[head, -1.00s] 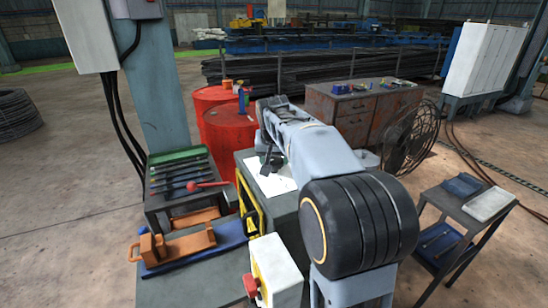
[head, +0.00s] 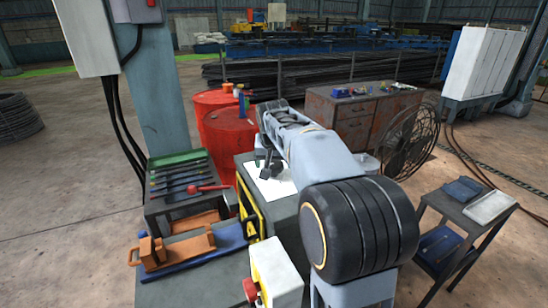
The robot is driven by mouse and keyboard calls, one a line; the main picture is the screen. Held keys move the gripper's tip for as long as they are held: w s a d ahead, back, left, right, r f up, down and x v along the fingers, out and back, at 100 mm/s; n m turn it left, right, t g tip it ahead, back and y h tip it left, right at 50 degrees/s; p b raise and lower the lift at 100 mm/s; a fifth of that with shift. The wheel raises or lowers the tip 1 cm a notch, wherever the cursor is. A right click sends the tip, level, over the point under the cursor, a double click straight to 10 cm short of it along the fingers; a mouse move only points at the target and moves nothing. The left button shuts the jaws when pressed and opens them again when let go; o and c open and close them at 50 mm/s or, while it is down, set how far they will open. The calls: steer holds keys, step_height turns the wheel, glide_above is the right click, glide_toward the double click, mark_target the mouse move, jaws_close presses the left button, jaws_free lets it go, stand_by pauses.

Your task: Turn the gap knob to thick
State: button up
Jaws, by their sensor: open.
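I cannot make out a knob marked for gap or thick in the head view; it may be hidden by my arm or too small. My gripper (head: 266,170) points down near a white sheet (head: 274,184) on top of a grey cabinet (head: 284,212) with a yellow-edged front. Its dark fingers are small and partly covered by my arm, and look apart, with nothing seen between them. Whether they touch anything is unclear. A red-ended lever (head: 208,188) lies to the left, beside the tool rack.
A white box with a red button (head: 251,291) stands in front. A tool rack (head: 180,178) and an orange clamp-like block (head: 178,248) are at left. Red drums (head: 230,133) stand behind. A fan (head: 408,140) and a small side table (head: 465,205) are at right.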

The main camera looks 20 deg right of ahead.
steer(key=v, duration=1.4)
